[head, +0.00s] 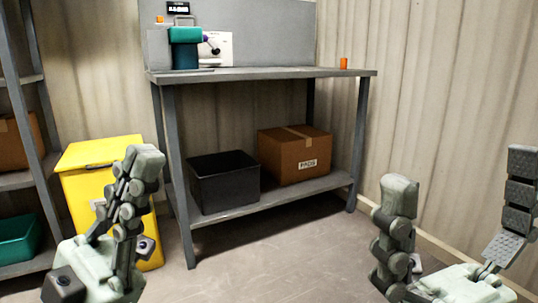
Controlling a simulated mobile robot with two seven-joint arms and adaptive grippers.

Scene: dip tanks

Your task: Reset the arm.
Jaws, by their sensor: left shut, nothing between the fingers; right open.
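A teal machine (185,50) stands at the back left of the grey workbench (270,74). A short arm with a dark knob (214,47) sticks out from its right side, in front of a white panel; its exact form is too small to tell. My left gripper (138,165) is at the lower left, fingers up, shut and empty, in front of the yellow bin and well short of the bench. My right gripper (458,180) is at the lower right, fingers wide apart and empty. Neither gripper touches anything.
A small orange cylinder (343,63) stands at the bench's right end. A dark display (178,8) is above the machine. The lower shelf holds a black crate (224,190) and a cardboard box (295,153). A yellow bin (85,155) and shelving stand left. The middle floor is clear.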

